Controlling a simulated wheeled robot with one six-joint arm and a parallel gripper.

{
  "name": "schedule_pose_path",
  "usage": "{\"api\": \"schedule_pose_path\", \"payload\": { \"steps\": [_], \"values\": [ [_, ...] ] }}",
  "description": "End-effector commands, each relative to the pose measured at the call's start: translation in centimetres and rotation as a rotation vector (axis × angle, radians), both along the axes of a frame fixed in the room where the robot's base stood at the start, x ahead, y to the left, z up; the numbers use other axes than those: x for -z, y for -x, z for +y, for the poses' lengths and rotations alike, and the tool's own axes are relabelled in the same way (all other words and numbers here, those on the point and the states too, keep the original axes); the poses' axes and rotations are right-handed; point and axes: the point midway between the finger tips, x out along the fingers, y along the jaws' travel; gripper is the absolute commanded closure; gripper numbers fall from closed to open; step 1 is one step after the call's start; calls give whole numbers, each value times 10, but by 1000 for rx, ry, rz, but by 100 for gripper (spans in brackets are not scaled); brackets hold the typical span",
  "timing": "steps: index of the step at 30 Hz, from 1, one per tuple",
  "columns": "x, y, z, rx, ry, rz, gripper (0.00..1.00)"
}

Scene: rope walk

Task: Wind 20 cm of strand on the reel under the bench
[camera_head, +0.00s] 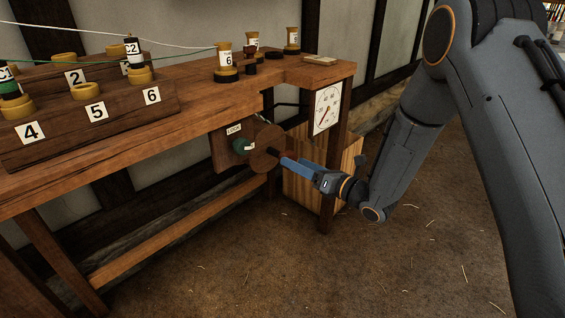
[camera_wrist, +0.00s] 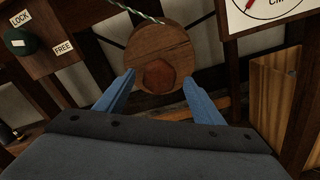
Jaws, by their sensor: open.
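The wooden reel (camera_head: 263,157) hangs under the bench (camera_head: 195,108); its round disc (camera_wrist: 163,45) faces my wrist camera. A reddish-brown faceted knob (camera_wrist: 158,77) sits low on the disc. My gripper (camera_head: 284,161) reaches in from the right. Its blue fingers (camera_wrist: 158,84) are open, one on each side of the knob; I cannot tell whether they touch it. A green and white strand (camera_wrist: 134,11) runs across the reel's top. A white dial (camera_head: 327,106) with a red needle hangs right of the reel; the wrist view cuts off its top.
A green knob (camera_head: 240,146) sits left of the reel, with LOCK and FREE labels (camera_wrist: 63,48). A striped wooden box (camera_head: 298,190) stands behind the bench leg. Numbered bobbin racks (camera_head: 92,128) fill the bench's left. The floor (camera_head: 400,265) in front is clear.

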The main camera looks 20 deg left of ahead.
Motion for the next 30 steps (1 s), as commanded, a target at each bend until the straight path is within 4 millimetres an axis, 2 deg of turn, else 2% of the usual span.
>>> {"api": "schedule_pose_path", "payload": {
  "steps": [16, 28, 30],
  "values": [
    [0, -25, 64, -4, -4, -11, 38],
    [0, -29, 71, -1, -3, -9, 38],
    [0, -29, 71, -1, -3, -9, 48]
  ]
}}
